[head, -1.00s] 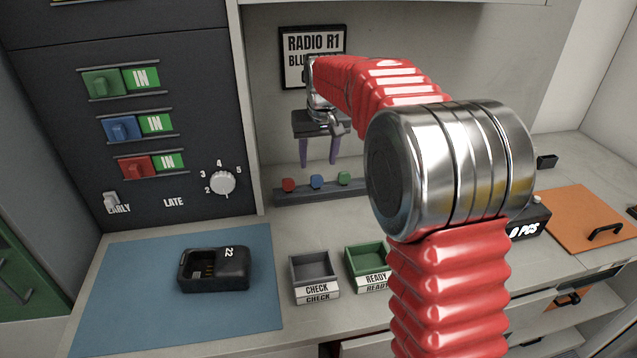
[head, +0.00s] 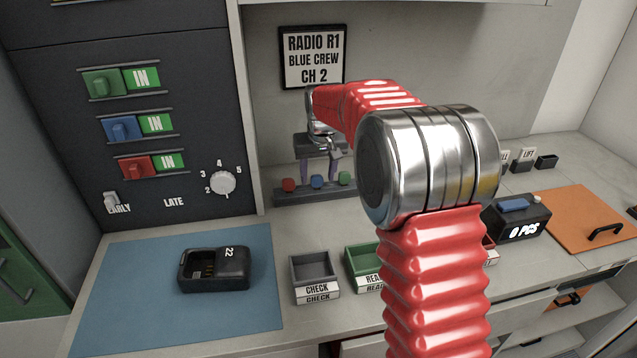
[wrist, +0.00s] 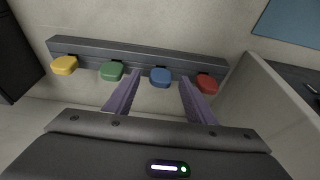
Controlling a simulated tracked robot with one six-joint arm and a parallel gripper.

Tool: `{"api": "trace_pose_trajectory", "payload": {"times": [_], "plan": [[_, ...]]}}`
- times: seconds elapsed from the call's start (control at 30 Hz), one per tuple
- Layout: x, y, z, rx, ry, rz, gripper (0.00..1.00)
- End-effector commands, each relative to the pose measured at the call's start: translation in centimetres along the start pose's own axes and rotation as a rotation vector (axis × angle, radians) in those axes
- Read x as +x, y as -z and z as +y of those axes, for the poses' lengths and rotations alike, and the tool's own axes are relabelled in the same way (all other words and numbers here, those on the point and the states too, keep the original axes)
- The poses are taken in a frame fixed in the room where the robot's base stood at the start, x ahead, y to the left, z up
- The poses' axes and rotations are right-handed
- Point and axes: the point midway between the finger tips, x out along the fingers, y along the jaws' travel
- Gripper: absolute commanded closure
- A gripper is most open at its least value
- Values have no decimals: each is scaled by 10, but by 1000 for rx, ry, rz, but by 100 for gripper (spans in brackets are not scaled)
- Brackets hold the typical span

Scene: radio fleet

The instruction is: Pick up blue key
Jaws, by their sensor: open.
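The blue key (head: 317,181) sits in the dark rack (head: 280,197) at the back wall, between a red key (head: 289,185) and a green key (head: 344,178). In the wrist view the blue key (wrist: 161,77) shows between my two purple fingertips, with the red key (wrist: 207,83) just right of the right finger and the green key (wrist: 112,70) left of the left one. My gripper (head: 318,172) is open and empty, pointing down at the rack; it also shows in the wrist view (wrist: 159,83). Contact with the blue key cannot be told.
A yellow key (wrist: 65,65) is at the rack's far end. A CHECK tray (head: 314,272) and a green READY tray (head: 362,259) stand in front. A black charger (head: 215,270) lies on the blue mat (head: 120,300). A "0 PCS" scale (head: 517,222) is at right.

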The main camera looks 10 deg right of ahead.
Motion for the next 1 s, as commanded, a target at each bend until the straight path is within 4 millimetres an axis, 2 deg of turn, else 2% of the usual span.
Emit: {"api": "trace_pose_trajectory", "payload": {"times": [0.1, 0.2, 0.7, 1.0], "plan": [[12, 0, 0, 0, 0, -1, 50], [15, 0, 0, 0, 0, 0, 50], [15, 0, 0, 0, 0, 1, 51], [15, 0, 0, -1, 0, 1, 72]]}}
